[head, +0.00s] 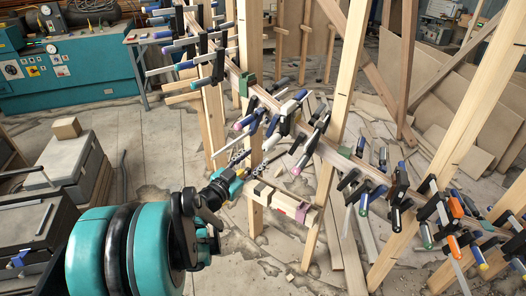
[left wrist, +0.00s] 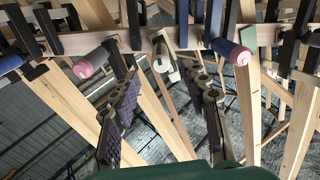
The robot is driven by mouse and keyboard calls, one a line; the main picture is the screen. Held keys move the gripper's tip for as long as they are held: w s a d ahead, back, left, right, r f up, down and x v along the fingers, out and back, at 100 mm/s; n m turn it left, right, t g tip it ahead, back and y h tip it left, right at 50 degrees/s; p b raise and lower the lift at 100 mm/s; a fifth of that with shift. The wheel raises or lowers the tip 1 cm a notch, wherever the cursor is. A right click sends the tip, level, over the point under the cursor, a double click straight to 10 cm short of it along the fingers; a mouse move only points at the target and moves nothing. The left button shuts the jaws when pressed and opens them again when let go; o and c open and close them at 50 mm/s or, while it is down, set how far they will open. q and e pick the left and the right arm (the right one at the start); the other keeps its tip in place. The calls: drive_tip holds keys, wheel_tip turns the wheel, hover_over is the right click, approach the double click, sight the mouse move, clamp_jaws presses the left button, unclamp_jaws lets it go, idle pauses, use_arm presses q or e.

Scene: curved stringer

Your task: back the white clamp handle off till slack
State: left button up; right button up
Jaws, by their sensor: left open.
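The white clamp handle (left wrist: 163,63) shows in the left wrist view just beyond my open fingers and roughly between their tips, its pale end turned toward me. In the head view a white handle (head: 288,107) shows among the clamps on the curved stringer, above my gripper. My left gripper (head: 250,160) comes in from the lower left. In the left wrist view its two ridged fingers (left wrist: 167,84) stand wide apart with nothing between them; no contact with the handle shows. My right gripper is not in view.
Neighbouring handles flank the white one: a pink one (left wrist: 88,66) on the left and a blue, pink-ended one (left wrist: 232,52) on the right. Wooden posts (head: 340,95) hold the stringer. A short wooden beam (head: 283,198) lies just below my gripper. Open floor (head: 150,150) lies left.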

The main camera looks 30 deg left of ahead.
use_arm(q)
drive_tip(key=shift+s, duration=1.05)
drive_tip(key=shift+s, duration=0.1)
drive_tip(key=shift+s, duration=1.15)
wheel_tip(320, 180, up, 8)
drive_tip(key=w+n+y, duration=0.2)
drive_tip(key=n+y, duration=0.2)
drive_tip(key=y, duration=0.2)
drive_tip(key=s+d+f+g+h, duration=0.2)
drive_tip(key=s+d+f+g, duration=0.3)
drive_tip(key=d, duration=0.6)
drive_tip(key=s+d+f+m+g+h, duration=0.1)
drive_tip(key=s+d+f+g+h, duration=0.2)
drive_tip(key=s+d+f+g, duration=0.3)
drive_tip(key=s+d+f, duration=0.3)
drive_tip(key=d+f, duration=0.2)
drive_tip(key=f, duration=0.1)
drive_tip(key=shift+f+h, duration=0.15)
drive_tip(key=shift+h, duration=0.15)
